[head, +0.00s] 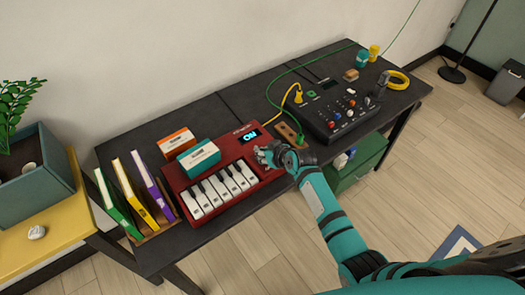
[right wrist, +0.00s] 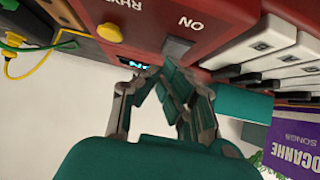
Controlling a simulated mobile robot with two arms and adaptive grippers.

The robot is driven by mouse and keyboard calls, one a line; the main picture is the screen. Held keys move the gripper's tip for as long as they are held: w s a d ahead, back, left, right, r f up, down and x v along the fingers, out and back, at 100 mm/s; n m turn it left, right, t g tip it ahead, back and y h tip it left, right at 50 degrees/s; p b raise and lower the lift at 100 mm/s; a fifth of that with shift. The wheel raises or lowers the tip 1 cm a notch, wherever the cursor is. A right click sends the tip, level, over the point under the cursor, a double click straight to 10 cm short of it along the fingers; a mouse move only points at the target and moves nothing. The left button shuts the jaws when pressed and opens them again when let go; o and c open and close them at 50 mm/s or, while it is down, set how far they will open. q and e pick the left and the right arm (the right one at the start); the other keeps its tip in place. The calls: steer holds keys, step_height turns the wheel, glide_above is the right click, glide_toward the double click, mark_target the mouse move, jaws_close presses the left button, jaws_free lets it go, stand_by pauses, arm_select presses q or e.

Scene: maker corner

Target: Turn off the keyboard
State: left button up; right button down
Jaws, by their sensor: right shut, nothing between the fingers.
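The red keyboard (head: 222,178) lies on the dark table with its white and black keys toward the front. Its small screen (head: 250,136) is lit and reads "ON". My right gripper (head: 263,156) is at the keyboard's right end, over the panel beside the keys. In the right wrist view, which looks upside down, my right gripper (right wrist: 160,75) is shut and empty. Its fingertips are close to a grey button (right wrist: 177,48) beside the printed word "ON"; I cannot tell whether they touch. A yellow knob (right wrist: 109,32) is next to it. My left gripper is out of view.
Orange (head: 176,142) and teal (head: 199,158) boxes are behind or on the keyboard's back edge. Books (head: 137,198) stand at its left. A black mixer (head: 340,111) with knobs is to the right. A yellow cable (head: 275,108) and a green cable (head: 297,68) run nearby.

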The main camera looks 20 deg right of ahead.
steer(key=shift+w+a+r+g+p, duration=0.1)
steer(key=shift+w+r+g+p, duration=0.1)
steer(key=shift+g+p, duration=0.4)
steer(key=shift+f+h+p, duration=0.25)
steer(key=shift+h+p, duration=0.05)
steer(key=shift+p, duration=0.2)
steer(key=shift+w+f, duration=0.15)
steer(key=shift+f, duration=0.25)
steer(key=shift+f, duration=0.1)
